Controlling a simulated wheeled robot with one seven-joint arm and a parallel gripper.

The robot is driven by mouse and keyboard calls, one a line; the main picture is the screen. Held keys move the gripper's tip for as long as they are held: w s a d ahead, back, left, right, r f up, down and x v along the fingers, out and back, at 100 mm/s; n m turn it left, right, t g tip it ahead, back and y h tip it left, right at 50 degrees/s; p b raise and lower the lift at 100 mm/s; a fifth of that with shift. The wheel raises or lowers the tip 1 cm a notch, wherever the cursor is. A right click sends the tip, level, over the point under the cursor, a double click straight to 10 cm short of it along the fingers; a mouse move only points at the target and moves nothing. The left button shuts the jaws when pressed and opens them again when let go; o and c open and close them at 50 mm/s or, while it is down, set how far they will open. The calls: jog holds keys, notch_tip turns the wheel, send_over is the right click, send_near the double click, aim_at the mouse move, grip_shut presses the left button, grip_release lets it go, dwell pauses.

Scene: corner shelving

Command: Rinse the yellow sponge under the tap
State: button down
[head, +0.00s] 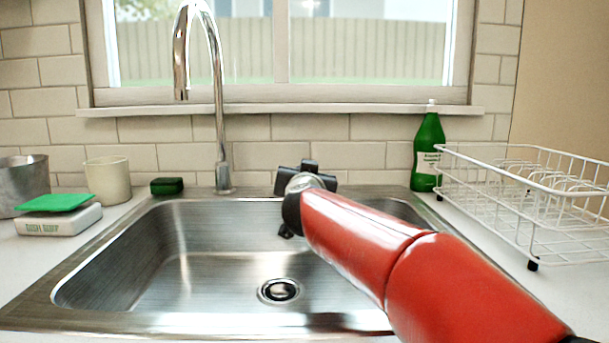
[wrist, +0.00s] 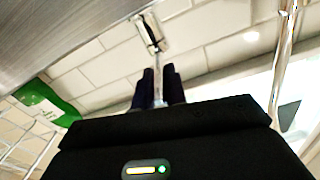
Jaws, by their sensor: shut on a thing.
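I see no yellow sponge in either view. The chrome tap (head: 217,110) stands behind the sink at the left, and also shows at the right of the wrist view (wrist: 283,65). No water is seen running. My gripper (head: 305,178) is over the back of the sink, right of the tap; in the head view my red arm hides part of it. In the wrist view its two dark fingers (wrist: 157,90) are close together on a thin-stemmed thing (wrist: 152,38) with a pale, dark-edged end. I cannot tell what it is.
A dark green block (head: 167,186) lies behind the steel sink (head: 130,270). A green pad (head: 55,202) lies on a white box (head: 60,221) at left, near a beige cup (head: 108,180) and metal pot (head: 24,180). A green bottle (head: 428,150) and wire rack (head: 530,215) stand right.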

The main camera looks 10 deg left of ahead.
jog(key=n+y+b, duration=0.1)
jog(key=d+n+g+y+b, duration=0.1)
jog(key=y+b, duration=0.1)
jog(key=shift+w+d, duration=0.25)
jog(key=c, duration=1.4)
grip_release()
jog(key=shift+c, duration=0.2)
jog(key=v, duration=0.7)
jog(key=shift+s+d, duration=0.2)
jog(key=shift+s, duration=0.1)
